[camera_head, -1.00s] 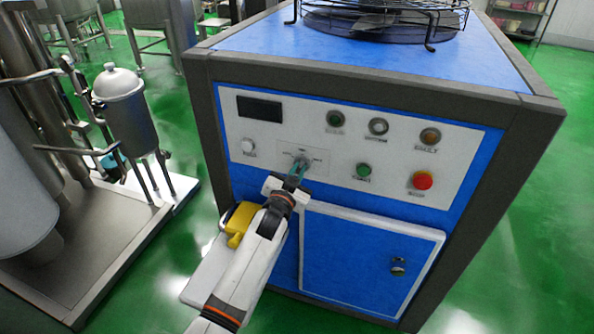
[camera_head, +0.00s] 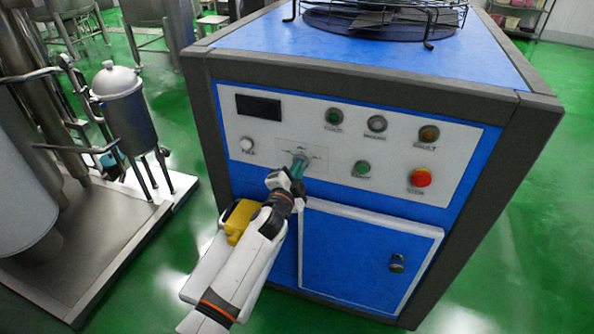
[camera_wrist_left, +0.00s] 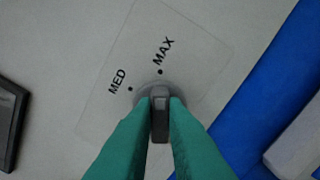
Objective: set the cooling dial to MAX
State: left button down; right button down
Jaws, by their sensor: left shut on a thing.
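The cooling dial is a grey knob (camera_wrist_left: 160,122) on a pale label plate on the control panel (camera_head: 455,160). In the left wrist view its raised ridge lines up with the dot below the word MAX (camera_wrist_left: 163,51). The word MED (camera_wrist_left: 117,82) and its dot are to the left. My left gripper (camera_head: 298,169) is at the dial, with its green fingers shut on the two sides of the ridge. In the head view the gripper partly covers the dial. My right gripper is not in view.
The panel also carries a dark display (camera_head: 258,107), several round buttons and a red button (camera_head: 420,177). A blue door (camera_head: 365,265) is below. A fan guard (camera_head: 380,15) is on top. A tank stand (camera_head: 125,105) is at the left, with green floor between.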

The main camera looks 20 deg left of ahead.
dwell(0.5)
pick_arm(q)
jog(key=c, duration=1.5)
grip_release()
jog(key=shift+o, duration=0.2)
jog(key=shift+s, duration=0.1)
jog(key=s, duration=1.1)
jog(key=shift+s+a, duration=0.2)
jog(key=shift+s, duration=0.2)
